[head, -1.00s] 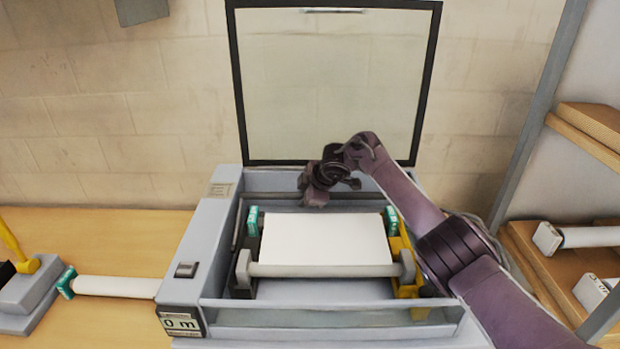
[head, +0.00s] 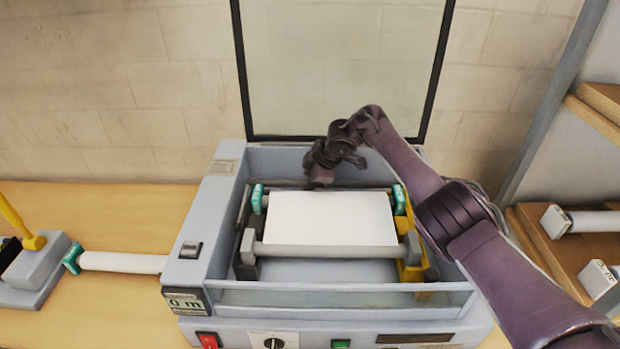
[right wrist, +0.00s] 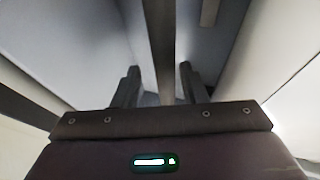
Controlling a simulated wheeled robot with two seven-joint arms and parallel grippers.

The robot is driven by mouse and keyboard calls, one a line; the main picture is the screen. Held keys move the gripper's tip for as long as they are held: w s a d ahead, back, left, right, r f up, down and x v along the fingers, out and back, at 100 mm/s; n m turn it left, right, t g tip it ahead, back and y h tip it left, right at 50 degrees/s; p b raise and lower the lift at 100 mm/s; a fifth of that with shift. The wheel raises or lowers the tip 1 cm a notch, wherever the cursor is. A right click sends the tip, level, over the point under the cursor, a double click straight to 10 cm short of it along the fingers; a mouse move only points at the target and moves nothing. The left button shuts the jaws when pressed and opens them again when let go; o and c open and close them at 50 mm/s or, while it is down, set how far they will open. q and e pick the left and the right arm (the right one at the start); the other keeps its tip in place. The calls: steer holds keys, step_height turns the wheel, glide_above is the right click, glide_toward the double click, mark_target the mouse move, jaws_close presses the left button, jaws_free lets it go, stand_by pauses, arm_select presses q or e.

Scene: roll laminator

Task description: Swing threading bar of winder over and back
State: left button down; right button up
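The laminator's winder sits in an open grey housing (head: 191,240) with a white roll (head: 330,218) between teal end pieces. A pale grey bar (head: 325,251) with grey end blocks crosses in front of the roll. Behind the roll a thin dark bar runs across the bay; I cannot tell for sure which is the threading bar. My right gripper (head: 320,178) reaches down over the rear of the bay, behind the roll. In the right wrist view its fingers (right wrist: 158,85) stand apart, with a grey bar (right wrist: 158,40) running between them, gaps on both sides. My left gripper is out of view.
A raised clear lid (head: 340,70) with a black frame stands at the back. Red and green switches and a knob (head: 274,342) line the front panel. A spare white roll (head: 122,262) lies on the wooden table at left. Wooden shelves (head: 565,240) with rolls stand at right.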

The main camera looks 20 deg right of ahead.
steer(key=shift+r, duration=0.1)
steer(key=b+v, duration=0.1)
steer(key=v, duration=0.6)
steer(key=shift+r+b, duration=0.3)
steer(key=shift+b, duration=0.1)
steer(key=shift+s+r, duration=0.1)
